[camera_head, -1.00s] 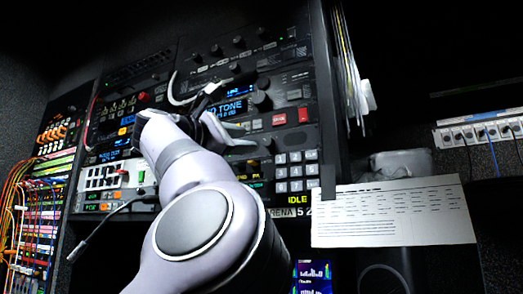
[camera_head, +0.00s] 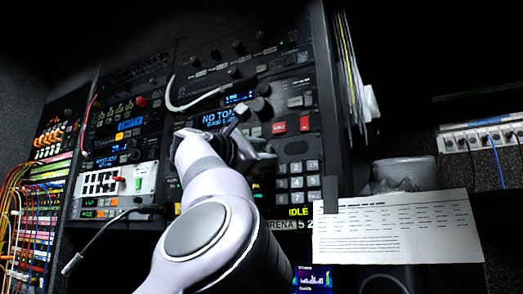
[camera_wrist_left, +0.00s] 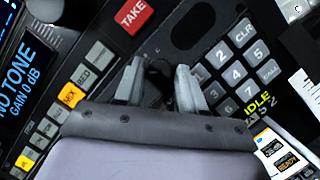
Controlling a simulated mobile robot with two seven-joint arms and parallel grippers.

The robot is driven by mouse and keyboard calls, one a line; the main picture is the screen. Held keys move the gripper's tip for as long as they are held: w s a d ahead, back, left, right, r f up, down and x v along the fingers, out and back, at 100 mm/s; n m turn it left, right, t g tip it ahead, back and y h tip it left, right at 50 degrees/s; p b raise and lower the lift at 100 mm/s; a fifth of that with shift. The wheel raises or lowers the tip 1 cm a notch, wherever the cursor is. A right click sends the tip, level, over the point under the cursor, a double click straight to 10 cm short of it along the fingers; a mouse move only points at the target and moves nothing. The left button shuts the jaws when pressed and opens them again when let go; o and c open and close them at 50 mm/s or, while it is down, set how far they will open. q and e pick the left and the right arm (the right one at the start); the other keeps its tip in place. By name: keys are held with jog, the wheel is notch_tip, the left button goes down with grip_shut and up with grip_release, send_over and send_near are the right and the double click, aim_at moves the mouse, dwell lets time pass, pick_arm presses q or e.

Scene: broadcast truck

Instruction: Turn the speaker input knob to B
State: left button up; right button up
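The rack panel has several black knobs, and I cannot read which one is labelled speaker input. A dark round knob (camera_wrist_left: 158,72) shows between my left gripper's fingers in the left wrist view, below the red TAKE button and left of the number keys. Small marks beside it are too small to read. My left gripper (camera_head: 254,132) is in front of the panel in the head view, and it also shows in the left wrist view (camera_wrist_left: 158,86). Its fingers are apart on either side of the knob; contact cannot be told. My right gripper is out of view.
The red TAKE button (camera_wrist_left: 133,15) and the number keypad (camera_head: 298,183) are close to the fingers. A display (camera_head: 219,118) reads NO TONE. A white cable (camera_head: 192,103) loops above my wrist. A printed sheet (camera_head: 395,228) hangs at right.

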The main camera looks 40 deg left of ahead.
pick_arm(q)
jog(key=shift+c, duration=0.3)
grip_shut()
jog(key=shift+a+m, duration=0.1)
jog(key=shift+m, duration=0.2)
jog(key=m+g+h+p, duration=0.1)
jog(key=m, duration=0.3)
jog(key=shift+a+r, duration=0.1)
jog(key=shift+r, duration=0.05)
jog(key=shift+r+m+g+p, duration=0.15)
jog(key=shift+m+g+p, duration=0.8)
jog(key=shift+m, duration=1.25)
